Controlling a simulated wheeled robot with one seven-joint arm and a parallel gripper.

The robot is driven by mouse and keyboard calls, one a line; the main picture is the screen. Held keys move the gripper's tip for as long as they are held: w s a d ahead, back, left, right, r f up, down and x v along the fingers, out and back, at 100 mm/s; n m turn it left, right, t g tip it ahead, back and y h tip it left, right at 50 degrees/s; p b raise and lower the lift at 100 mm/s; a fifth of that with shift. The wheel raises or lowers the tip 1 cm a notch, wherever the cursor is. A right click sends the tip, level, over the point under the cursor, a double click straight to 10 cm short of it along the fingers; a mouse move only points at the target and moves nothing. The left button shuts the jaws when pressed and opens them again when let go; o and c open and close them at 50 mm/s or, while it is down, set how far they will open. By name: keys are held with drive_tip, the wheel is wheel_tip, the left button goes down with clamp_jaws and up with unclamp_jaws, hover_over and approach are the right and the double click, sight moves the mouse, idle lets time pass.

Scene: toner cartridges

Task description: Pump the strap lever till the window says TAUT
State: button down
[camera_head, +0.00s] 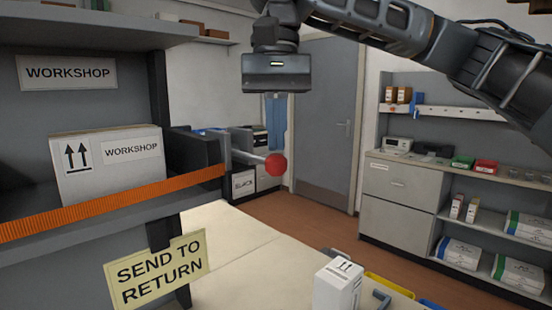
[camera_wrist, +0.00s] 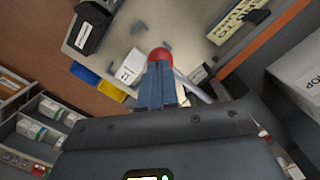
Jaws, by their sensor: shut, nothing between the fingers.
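The lever's red ball knob (camera_head: 276,165) is at the end of a pale rod (camera_head: 246,157) that sticks out to the right of a dark housing (camera_head: 197,150). The orange strap (camera_head: 110,202) runs across the shelf front to this housing. My gripper (camera_head: 277,145) points down with its blue fingers together, empty, just above the knob. In the wrist view the fingertips (camera_wrist: 160,66) overlap the red knob (camera_wrist: 160,53); I cannot tell whether they touch it. No window or TAUT wording is visible in either view.
A white WORKSHOP box (camera_head: 108,165) stands on the shelf behind the strap. A SEND TO RETURN sign (camera_head: 156,270) hangs below. A white carton (camera_head: 337,287) stands on the pale table (camera_head: 240,255). Shelves with boxes stand at right, with open floor between.

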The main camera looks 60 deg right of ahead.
sight(276, 160)
idle(0.3)
drive_tip(key=shift+f+b, duration=0.9)
drive_tip(key=shift+f, duration=1.4)
